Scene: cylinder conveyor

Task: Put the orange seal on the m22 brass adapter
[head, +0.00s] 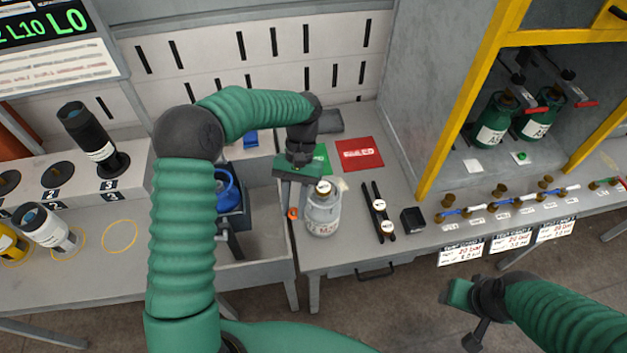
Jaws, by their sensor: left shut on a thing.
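My left gripper (294,207) points down over the front of the bench, left of a grey cylinder. It is shut on the small orange seal (292,214), which shows at its fingertips.
Two black bars with round pale labels (379,205) and a small black box (412,220) lie right of the cylinder. A red mat (359,153) is behind. A sunken bay (255,245) lies left. Brass fittings (501,190) line the right shelf, before a yellow-framed cabinet (476,95).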

